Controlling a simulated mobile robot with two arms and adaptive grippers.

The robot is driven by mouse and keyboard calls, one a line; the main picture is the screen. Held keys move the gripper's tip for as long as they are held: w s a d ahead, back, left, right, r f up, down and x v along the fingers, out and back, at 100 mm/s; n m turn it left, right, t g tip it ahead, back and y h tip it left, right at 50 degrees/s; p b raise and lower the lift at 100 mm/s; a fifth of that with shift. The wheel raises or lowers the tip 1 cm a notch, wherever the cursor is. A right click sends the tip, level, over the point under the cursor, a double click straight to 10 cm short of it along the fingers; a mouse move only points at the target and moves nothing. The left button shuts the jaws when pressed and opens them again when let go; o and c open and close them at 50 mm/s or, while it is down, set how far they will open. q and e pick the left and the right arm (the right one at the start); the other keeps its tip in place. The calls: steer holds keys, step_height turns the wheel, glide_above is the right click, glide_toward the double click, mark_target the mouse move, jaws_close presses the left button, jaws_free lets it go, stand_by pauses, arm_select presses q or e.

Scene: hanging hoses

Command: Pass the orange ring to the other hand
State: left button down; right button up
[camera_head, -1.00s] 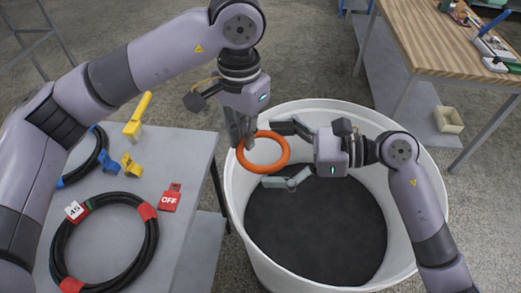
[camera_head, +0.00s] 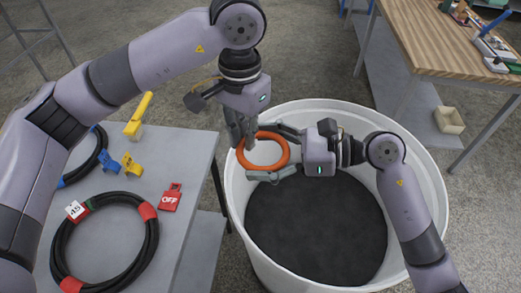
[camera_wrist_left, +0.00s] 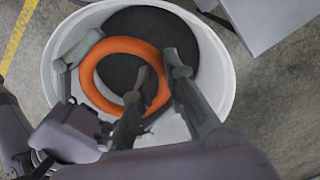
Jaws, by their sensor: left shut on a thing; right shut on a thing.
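The orange ring (camera_head: 286,154) is held up over the left part of the white tub, between my two grippers. It also shows in the left wrist view (camera_wrist_left: 87,78), with fingers around its band. My left gripper (camera_head: 241,141) comes down from above and is shut on the ring's left side. My right gripper (camera_head: 270,152) comes in from the right and is shut on the ring, with one finger at its far side and one at its near side. The exact finger contact is partly hidden.
The white tub (camera_head: 413,150) with a dark bottom stands below the grippers. On the left, a grey table (camera_head: 187,200) bears black hose coils (camera_head: 152,245), a red OFF tag (camera_head: 171,197) and yellow and blue pieces. A wooden bench (camera_head: 430,50) is at the back right.

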arm_select(q)
steer(key=shift+d, duration=0.1)
arm_select(e)
steer(key=shift+s+a, duration=0.1)
steer(key=shift+s, duration=0.1)
steer(key=c, duration=0.4)
arm_select(q)
steer(key=c, duration=1.5)
jaws_free()
steer(key=shift+c, duration=0.2)
arm_select(e)
steer(key=shift+w, duration=0.1)
